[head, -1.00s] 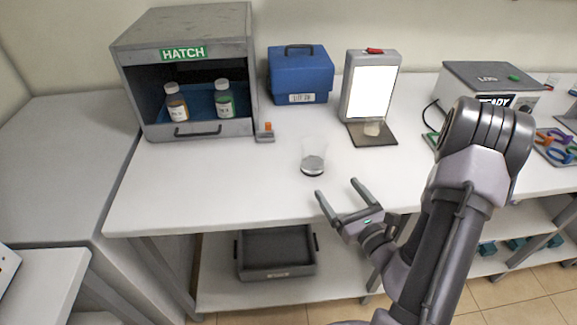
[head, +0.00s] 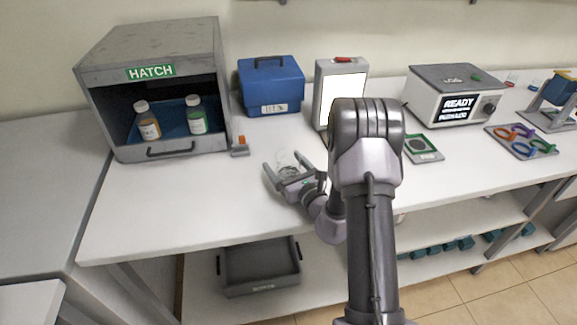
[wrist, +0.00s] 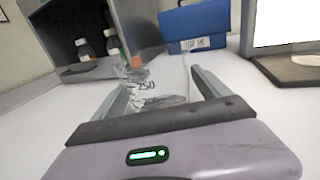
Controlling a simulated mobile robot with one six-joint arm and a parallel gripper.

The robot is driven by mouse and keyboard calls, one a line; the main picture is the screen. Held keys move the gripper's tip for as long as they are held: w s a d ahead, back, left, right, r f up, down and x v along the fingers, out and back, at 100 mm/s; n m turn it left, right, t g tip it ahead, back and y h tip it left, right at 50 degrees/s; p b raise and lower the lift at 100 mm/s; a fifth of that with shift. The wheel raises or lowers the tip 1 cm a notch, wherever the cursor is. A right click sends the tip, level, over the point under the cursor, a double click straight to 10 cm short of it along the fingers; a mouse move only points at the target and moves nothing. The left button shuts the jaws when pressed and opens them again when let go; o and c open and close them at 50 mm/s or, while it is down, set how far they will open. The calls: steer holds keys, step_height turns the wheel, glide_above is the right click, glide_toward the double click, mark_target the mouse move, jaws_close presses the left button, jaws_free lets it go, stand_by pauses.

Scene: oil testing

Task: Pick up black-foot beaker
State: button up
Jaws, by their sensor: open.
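The clear glass beaker (head: 287,169) stands on the white bench, partly hidden by my gripper in the head view. In the wrist view the beaker shows between the two fingers of my gripper (wrist: 160,72), nearer the left one. I cannot tell whether either finger touches it.
The grey hatch box (head: 150,75) with two bottles stands at the left, with an orange-topped piece (head: 241,147) by its corner. A blue case (head: 271,84) and a lit panel (head: 340,92) stand behind. The bench front left of my gripper (head: 190,200) is clear.

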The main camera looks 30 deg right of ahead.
mark_target(283, 154)
steer(key=shift+w, duration=0.1)
steer(key=c, duration=1.6)
steer(key=shift+r, duration=0.1)
steer(key=shift+r+p, duration=0.85)
steer(key=shift+r, duration=0.55)
steer(key=s+d, duration=0.1)
steer(key=s, duration=0.4)
steer(key=s+d+r+p, duration=0.1)
steer(key=s+d, duration=0.1)
steer(key=s, duration=0.3)
steer(key=s+d+r+p, duration=0.1)
steer(key=s, duration=0.4)
steer(key=shift+s+d, duration=0.2)
steer(key=shift+d, duration=0.05)
